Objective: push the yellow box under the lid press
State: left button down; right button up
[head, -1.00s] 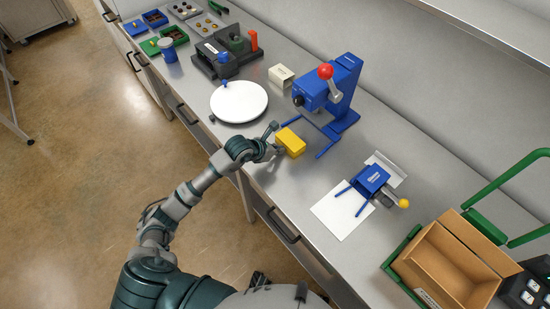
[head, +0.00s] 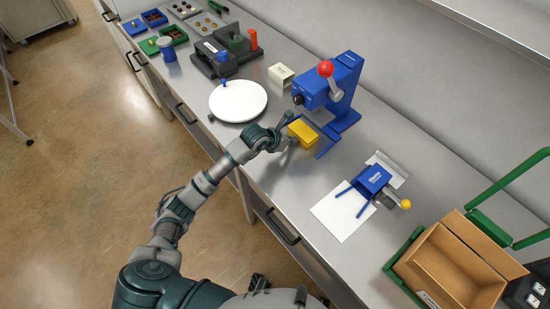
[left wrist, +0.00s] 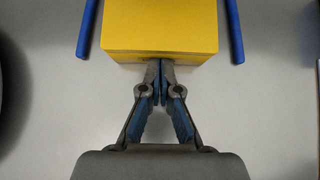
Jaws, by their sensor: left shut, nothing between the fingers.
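The yellow box (head: 303,131) stands on the steel bench between the blue base legs of the lid press (head: 338,98), on the press's open side. The press is blue with a red-knobbed lever. My left gripper (head: 287,139) is shut and empty, its fingertips at the near face of the box. In the left wrist view the closed fingertips (left wrist: 161,68) meet the middle of the near edge of the box (left wrist: 160,28), seemingly touching it. A blue leg (left wrist: 236,30) shows on each side of the box there. My right gripper is out of view.
A round white plate (head: 238,101) lies left of the press, with a small cream box (head: 281,76) behind it. A smaller blue device (head: 371,181) on a white sheet (head: 342,215) stands to the right. A cardboard box (head: 452,262) is at the far right.

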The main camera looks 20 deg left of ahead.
aim_at(297, 135)
pick_arm(q)
jog(key=shift+w+d+f+b, duration=0.1)
jog(key=shift+w+d+b, duration=0.3)
jog(key=shift+w, duration=0.4)
jog(key=shift+w+d+b, duration=0.25)
jog(key=shift+w+d, duration=0.25)
jog(key=shift+w, duration=0.25)
jog(key=shift+w+d, duration=0.2)
jog(key=shift+w, duration=0.05)
jog(key=shift+s+a+r+p, duration=0.25)
jog(key=shift+s+r+p, duration=0.1)
jog(key=shift+r+p, duration=0.05)
jog(key=s, duration=0.1)
jog(key=s+a+r+p, duration=0.1)
jog(key=s+p, duration=0.1)
jog(key=shift+a+r, duration=0.25)
jog(key=shift+a, duration=0.15)
jog(key=shift+s+a, duration=0.2)
jog(key=shift+s, duration=0.1)
